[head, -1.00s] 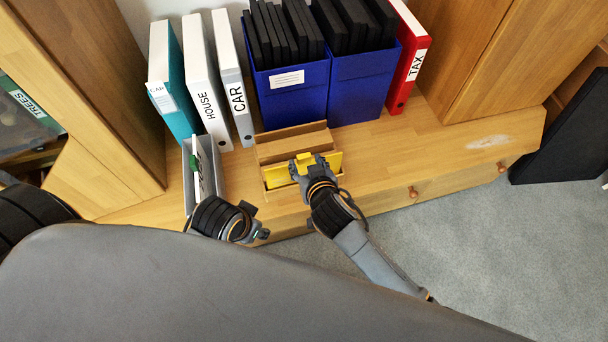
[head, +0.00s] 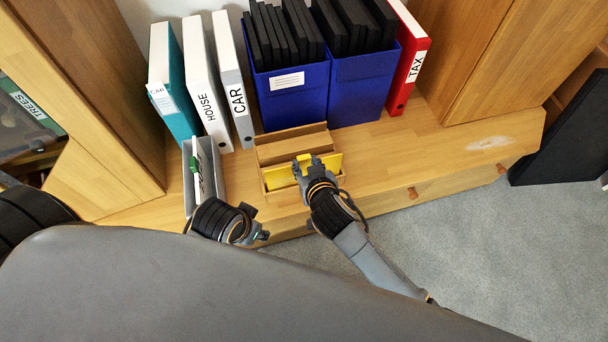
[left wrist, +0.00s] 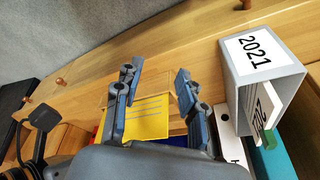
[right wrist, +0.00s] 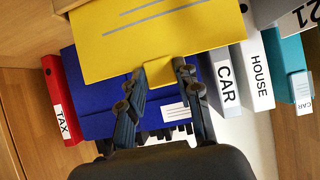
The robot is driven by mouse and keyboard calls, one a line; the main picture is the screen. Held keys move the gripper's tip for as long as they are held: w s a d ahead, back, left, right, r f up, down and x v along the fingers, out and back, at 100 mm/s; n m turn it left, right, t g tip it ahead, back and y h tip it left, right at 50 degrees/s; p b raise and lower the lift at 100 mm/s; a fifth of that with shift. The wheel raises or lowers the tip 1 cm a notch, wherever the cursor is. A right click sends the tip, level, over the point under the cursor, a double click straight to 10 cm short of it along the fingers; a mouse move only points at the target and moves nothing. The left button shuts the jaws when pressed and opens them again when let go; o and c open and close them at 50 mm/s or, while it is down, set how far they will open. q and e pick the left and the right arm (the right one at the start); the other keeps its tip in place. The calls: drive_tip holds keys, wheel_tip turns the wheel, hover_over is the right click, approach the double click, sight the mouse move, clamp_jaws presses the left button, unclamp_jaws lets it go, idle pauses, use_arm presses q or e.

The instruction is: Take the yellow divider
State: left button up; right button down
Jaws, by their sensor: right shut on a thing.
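The yellow divider (head: 328,162) stands in a small open wooden box (head: 290,133) near the front edge of the wooden top. It also shows in the left wrist view (left wrist: 147,118). In the right wrist view the divider (right wrist: 150,35) is large, with grey lines and a small tab at its edge. My right gripper (head: 304,164) is shut on the divider at this tab; the fingertips (right wrist: 163,75) sit on either side of it. My left gripper (head: 264,236) is low at the front edge, apart from the divider. Its fingers (left wrist: 157,80) are open with nothing between them.
A grey file box (head: 219,180) marked 2021 stands left of the wooden box, near my left gripper. Behind are teal, white and grey binders, blue boxes (head: 358,88) of black folders and a red binder (head: 408,65). The top is clear on the right.

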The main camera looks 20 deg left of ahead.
use_arm(q)
wheel_tip(320, 180, down, 7)
drive_tip(key=p, duration=0.2)
drive_tip(key=shift+w+d+f, duration=0.15)
drive_tip(key=shift+w, duration=0.15)
idle(1.6)
drive_tip(key=shift+g, duration=0.3)
drive_tip(key=shift+s+f+p, duration=0.2)
drive_tip(key=shift+f, duration=0.45)
drive_tip(key=shift+s+f+p, duration=0.15)
drive_tip(key=shift+s+f, duration=0.1)
drive_tip(key=shift+f, duration=0.35)
drive_tip(key=shift+s+f+p, duration=0.2)
drive_tip(key=shift+f, duration=0.45)
drive_tip(key=shift+f, duration=0.2)
